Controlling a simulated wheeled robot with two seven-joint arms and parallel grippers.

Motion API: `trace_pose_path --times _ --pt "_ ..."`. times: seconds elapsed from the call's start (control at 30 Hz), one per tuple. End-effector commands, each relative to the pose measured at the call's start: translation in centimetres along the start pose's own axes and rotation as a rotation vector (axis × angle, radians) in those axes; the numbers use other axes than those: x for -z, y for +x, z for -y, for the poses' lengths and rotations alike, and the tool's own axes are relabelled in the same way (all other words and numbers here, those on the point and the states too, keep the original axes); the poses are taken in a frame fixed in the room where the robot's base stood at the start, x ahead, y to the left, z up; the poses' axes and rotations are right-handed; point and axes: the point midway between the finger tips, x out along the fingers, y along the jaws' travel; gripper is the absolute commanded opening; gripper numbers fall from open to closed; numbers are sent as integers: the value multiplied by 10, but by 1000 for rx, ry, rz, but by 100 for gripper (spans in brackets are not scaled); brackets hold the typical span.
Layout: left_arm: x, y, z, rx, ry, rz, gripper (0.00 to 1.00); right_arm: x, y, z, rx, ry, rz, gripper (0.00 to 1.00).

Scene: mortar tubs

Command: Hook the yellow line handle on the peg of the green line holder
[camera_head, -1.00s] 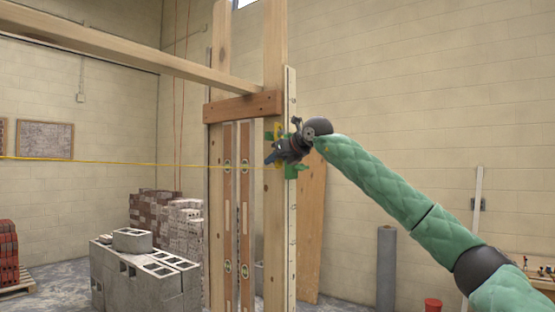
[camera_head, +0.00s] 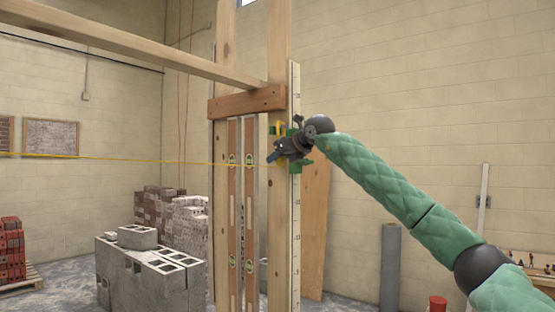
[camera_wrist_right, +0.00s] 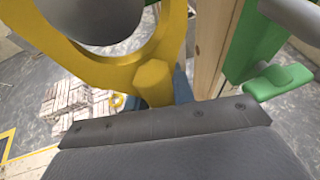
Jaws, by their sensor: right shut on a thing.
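My right gripper (camera_head: 279,154) is shut on the yellow line handle and is right at the upright timber post. In the wrist view the yellow handle (camera_wrist_right: 157,80) is a ring with a thick stub, close beyond the dark gripper body. A grey rounded shape shows inside its ring; I cannot tell what it is. The green line holder (camera_head: 296,168) is on the post, partly hidden behind my gripper. Its green arm shows at the right of the wrist view (camera_wrist_right: 280,81), apart from the handle's visible part. The peg is not clearly seen. My left gripper is out of view.
A taut yellow line (camera_head: 130,160) runs from the left to my gripper. Two long spirit levels (camera_head: 248,215) stand beside the post, under a brown crosspiece (camera_head: 246,102). Grey blocks (camera_head: 150,275) stand at lower left.

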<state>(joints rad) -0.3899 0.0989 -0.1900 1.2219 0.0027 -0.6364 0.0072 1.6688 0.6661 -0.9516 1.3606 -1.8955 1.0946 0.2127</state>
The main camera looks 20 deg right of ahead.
Motion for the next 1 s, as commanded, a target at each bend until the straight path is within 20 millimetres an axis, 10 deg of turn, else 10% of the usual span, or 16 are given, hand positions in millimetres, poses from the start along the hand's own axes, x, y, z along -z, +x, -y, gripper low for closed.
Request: trace_pose_path --times 0.27,0.3,0.4,0.57,0.7,1.0 --pt "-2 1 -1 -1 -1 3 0 0 0 0 0 0 0 2" --pt "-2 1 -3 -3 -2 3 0 0 0 0 0 0 0 32" --pt "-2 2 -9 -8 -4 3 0 0 0 0 0 0 0 50" --pt "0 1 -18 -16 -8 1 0 0 0 0 0 0 0 50" --pt "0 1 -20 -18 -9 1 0 0 0 0 0 0 -1 76" --pt "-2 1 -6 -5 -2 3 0 0 0 0 0 0 0 76"
